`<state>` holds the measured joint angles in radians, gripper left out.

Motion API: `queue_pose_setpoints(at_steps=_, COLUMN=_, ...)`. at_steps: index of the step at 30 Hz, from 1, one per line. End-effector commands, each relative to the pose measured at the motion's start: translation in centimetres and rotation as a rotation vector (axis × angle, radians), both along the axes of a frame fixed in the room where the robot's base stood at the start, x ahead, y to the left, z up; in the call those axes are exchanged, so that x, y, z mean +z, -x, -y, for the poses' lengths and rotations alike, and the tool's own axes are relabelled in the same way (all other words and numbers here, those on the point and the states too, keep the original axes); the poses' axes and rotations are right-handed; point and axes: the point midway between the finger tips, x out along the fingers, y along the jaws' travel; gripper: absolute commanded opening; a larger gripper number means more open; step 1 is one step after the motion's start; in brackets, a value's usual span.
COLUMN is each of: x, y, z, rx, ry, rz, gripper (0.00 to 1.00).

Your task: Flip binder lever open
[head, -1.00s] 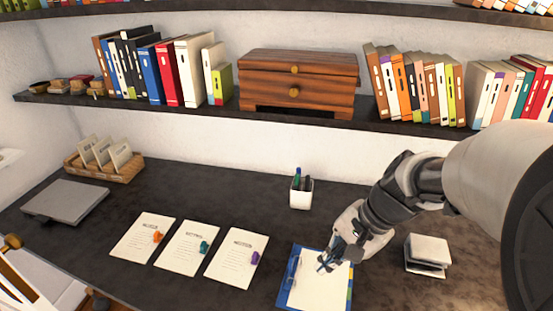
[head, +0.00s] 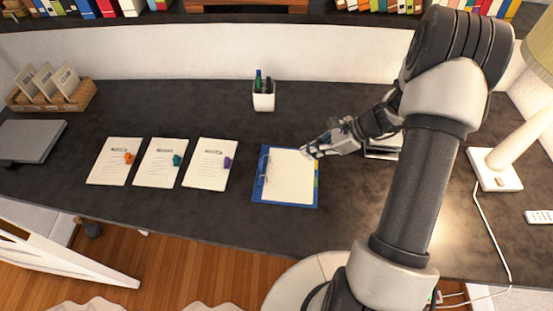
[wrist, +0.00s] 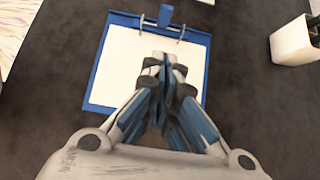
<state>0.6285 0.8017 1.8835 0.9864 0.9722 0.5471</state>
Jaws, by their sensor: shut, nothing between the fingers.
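The binder (head: 290,180) lies open on the dark desk, blue with white paper. Two metal rings run along its left side (head: 264,172). In the wrist view the binder (wrist: 93,92) has the rings at its top edge. A blue lever tab (wrist: 165,15) stands there between them. My gripper (head: 306,152) is by the binder's upper right edge in the head view. In the wrist view my gripper's fingertips (wrist: 158,62) are together and empty over the paper, below the lever tab in the picture. Whether they touch the paper cannot be told.
A white pen cup (head: 264,98) stands behind the binder and also shows in the wrist view (wrist: 292,42). Three sheets with coloured clips, the nearest one (head: 206,165), lie to the left. A lamp (head: 495,168) stands at right.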

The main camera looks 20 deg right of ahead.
Motion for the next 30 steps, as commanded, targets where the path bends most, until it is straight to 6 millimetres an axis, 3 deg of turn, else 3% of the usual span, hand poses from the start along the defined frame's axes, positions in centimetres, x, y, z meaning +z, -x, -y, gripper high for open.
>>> queue_pose_setpoints(at_steps=5, x=-1.1, y=-0.3, z=-1.0, rx=0.004, ry=-0.001, rz=-0.001, gripper=0.00)
queue_pose_setpoints(at_steps=18, x=-7.6, y=-2.7, z=-6.8, rx=0.006, ry=0.000, rz=-0.003, gripper=0.00)
queue_pose_setpoints(at_steps=24, x=-7.2, y=-3.9, z=-9.3, rx=0.005, ry=0.002, rz=0.002, gripper=0.00)
queue_pose_setpoints(at_steps=30, x=-7.1, y=-4.2, z=-10.2, rx=0.002, ry=0.001, rz=0.000, gripper=0.00)
